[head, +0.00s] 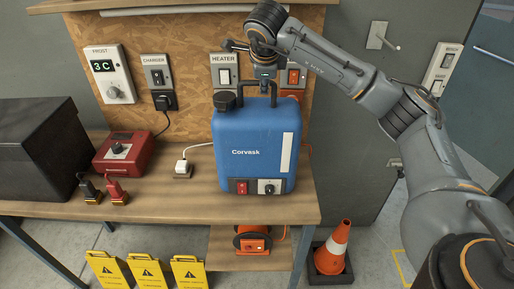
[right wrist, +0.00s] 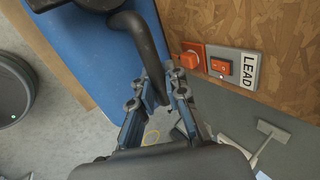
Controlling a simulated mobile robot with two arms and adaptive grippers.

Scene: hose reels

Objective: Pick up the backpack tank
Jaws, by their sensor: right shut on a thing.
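The backpack tank (head: 250,132) is a blue upright box labelled "Corvask" with a black cap, a black top handle, a red switch and a dial. It is at the wooden bench, and its lower front shows above the bench top. In the head view my right gripper (head: 262,88) is above the tank, at its handle. In the right wrist view the fingers (right wrist: 158,105) are closed around the black handle (right wrist: 145,50), with the blue tank (right wrist: 95,55) beside it. My left gripper is not in view.
The bench (head: 190,213) also holds a red charger box (head: 123,152), a black box (head: 40,150) and a white plug (head: 183,168). Wall switches line the board behind. An orange reel (head: 252,240) is on the lower shelf. A traffic cone (head: 333,248) and yellow signs (head: 150,272) stand in front.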

